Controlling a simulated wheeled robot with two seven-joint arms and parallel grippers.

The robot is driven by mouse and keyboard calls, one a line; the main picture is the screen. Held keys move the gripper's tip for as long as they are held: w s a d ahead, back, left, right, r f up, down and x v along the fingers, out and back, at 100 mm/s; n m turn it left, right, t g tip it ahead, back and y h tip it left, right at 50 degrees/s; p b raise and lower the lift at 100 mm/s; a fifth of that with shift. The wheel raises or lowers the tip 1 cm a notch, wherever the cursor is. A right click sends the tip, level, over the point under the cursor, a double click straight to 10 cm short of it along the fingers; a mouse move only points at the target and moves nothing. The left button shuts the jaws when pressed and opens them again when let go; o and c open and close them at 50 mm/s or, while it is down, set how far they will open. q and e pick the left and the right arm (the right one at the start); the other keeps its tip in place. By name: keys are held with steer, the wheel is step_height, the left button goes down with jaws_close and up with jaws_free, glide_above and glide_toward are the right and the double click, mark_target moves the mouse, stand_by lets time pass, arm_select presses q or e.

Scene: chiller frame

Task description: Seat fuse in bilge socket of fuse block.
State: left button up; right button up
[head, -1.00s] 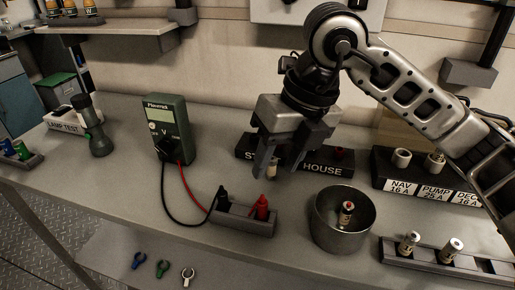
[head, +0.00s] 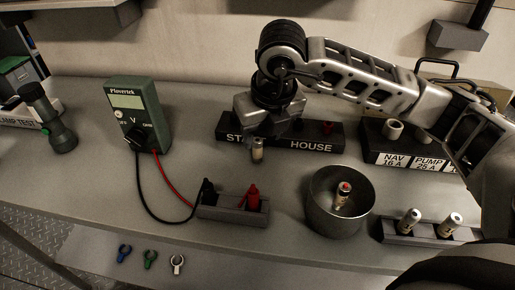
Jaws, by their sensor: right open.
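A small pale cylinder like a fuse (head: 258,150) shows just below my right gripper (head: 262,134), at the front of a black block lettered "ST…" and "HOUSE" (head: 310,144). The jaws are open close above it; the contact is hard to see. A fuse with a red top (head: 343,196) leans inside a round metal pot (head: 334,225). A black fuse block (head: 378,156) with labels "NAV 16 A" and "PUMP 25 A" stands at the right, partly behind my right arm. No bilge label is readable. My left gripper is out of view.
A grey rack (head: 393,236) holds two fuses at the right. A green multimeter (head: 138,112) stands at left, its leads running to a probe holder (head: 232,210). Blue, green and white clips lie at the front (head: 150,260). The bench between the multimeter and black block is clear.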

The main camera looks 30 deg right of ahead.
mark_target(257, 140)
steer(key=shift+w+a+x, duration=0.1)
steer(key=shift+a+x, duration=0.05)
steer(key=shift+x, duration=1)
steer(key=shift+w+a+x, duration=0.1)
steer(key=shift+a+x, duration=0.1)
steer(key=shift+x, duration=1)
steer(key=shift+r, duration=0.1)
jaws_close()
